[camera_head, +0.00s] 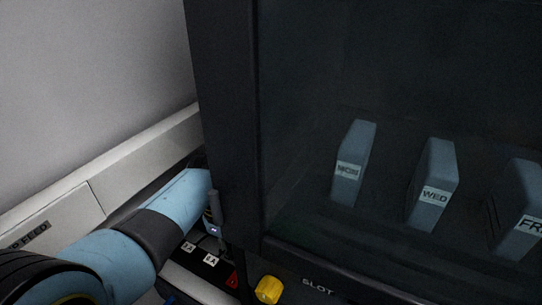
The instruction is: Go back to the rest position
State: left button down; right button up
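My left arm, light blue with dark bands, comes in from the lower left and reaches up to the dark cabinet's left edge. Its far end passes out of sight behind the cabinet frame (228,130), so my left gripper is hidden. I cannot tell what it holds, if anything. My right arm and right gripper do not show.
Behind the cabinet's dark glass stand several grey-blue blocks, labelled MON (355,150), WED (438,165) and FR (522,190), the last cut off. A white ledge (120,165) lies left, close to my arm.

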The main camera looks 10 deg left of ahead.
pick_arm(q)
jog(key=s+a+r+n+t+y, duration=0.2)
jog(key=s+a+r+n, duration=0.2)
jog(key=s+a+n, duration=0.7)
jog(key=s+a+r+n+t, duration=0.2)
jog(key=s+r+n, duration=0.8)
jog(key=s+r, duration=0.35)
notch_tip(320, 180, down, 42)
jog(key=s+a+g+b, duration=0.1)
jog(key=s+a+b, duration=0.2)
jog(key=b, duration=1.1)
jog(key=s+f+b, duration=0.4)
jog(key=s+f, duration=0.5)
jog(key=f, duration=0.3)
jog(key=s+f+g+b, duration=0.1)
jog(key=s+f+b, duration=0.4)
jog(key=s+f, duration=0.3)
notch_tip(320, 180, down, 4)
jog(key=shift+s+a+r+n, duration=0.1)
jog(key=shift+s+a+n, duration=0.2)
jog(key=shift+s, duration=0.05)
